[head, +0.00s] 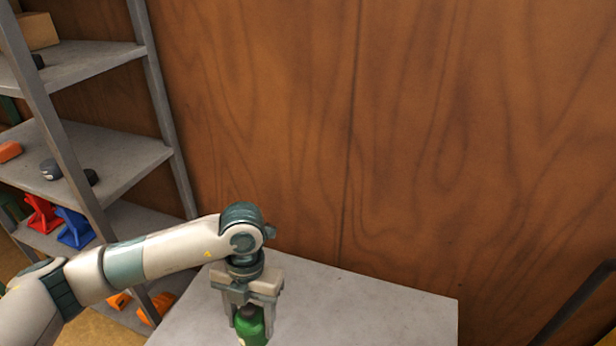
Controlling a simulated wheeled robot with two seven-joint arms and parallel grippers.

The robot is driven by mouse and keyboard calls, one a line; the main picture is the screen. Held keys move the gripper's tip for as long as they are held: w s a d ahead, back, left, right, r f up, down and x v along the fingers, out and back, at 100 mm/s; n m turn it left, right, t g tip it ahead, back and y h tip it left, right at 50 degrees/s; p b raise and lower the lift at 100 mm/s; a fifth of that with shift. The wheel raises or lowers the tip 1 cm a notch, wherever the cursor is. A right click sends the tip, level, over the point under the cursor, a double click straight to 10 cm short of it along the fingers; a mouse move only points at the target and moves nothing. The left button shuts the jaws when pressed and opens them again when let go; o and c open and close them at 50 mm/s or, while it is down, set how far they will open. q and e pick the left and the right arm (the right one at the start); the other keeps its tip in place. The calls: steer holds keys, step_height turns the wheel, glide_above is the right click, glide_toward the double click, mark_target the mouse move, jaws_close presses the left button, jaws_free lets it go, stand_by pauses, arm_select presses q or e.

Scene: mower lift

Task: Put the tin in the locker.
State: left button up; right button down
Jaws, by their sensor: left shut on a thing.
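A green tin (251,326) with a dark top is at the bottom of the view, over the grey worktop (375,310). My left gripper (250,312) points down and is shut on the green tin, its fingers on either side. I cannot tell whether the tin touches the surface, as its lower part is near the frame edge. My right gripper is not in view. No locker can be made out for certain.
A grey metal shelf unit (110,155) stands at the left with an orange block (9,151), red stand (42,214) and blue stand (75,228). A wooden wall (400,130) closes off the back. The worktop right of the tin is clear. A dark bar (575,305) is at lower right.

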mark_target(243, 309)
arm_select(q)
steer(key=m, duration=0.1)
steer(key=a+r+m, duration=0.1)
steer(key=m, duration=0.1)
steer(key=w+r+m, duration=0.1)
steer(key=m, duration=0.1)
steer(key=shift+a+r+t+y, duration=0.25)
steer(key=shift+t+y, duration=0.05)
steer(key=r+m, duration=0.1)
steer(key=a+m, duration=0.1)
steer(key=m, duration=0.1)
steer(key=shift+w+r+m+y, duration=0.3)
steer(key=shift+w+r, duration=0.05)
steer(key=shift+w, duration=0.05)
steer(key=w+a+r+m+t, duration=0.1)
steer(key=a+r+m, duration=0.2)
steer(key=m, duration=0.9)
steer(key=w+a+r+m+t+h, duration=0.1)
steer(key=a+r+m+t, duration=0.1)
steer(key=r+m, duration=0.6)
steer(key=shift+a+r+m+h, duration=0.35)
steer(key=shift+a+m, duration=0.3)
steer(key=shift+m, duration=1.55)
steer(key=shift+w, duration=0.1)
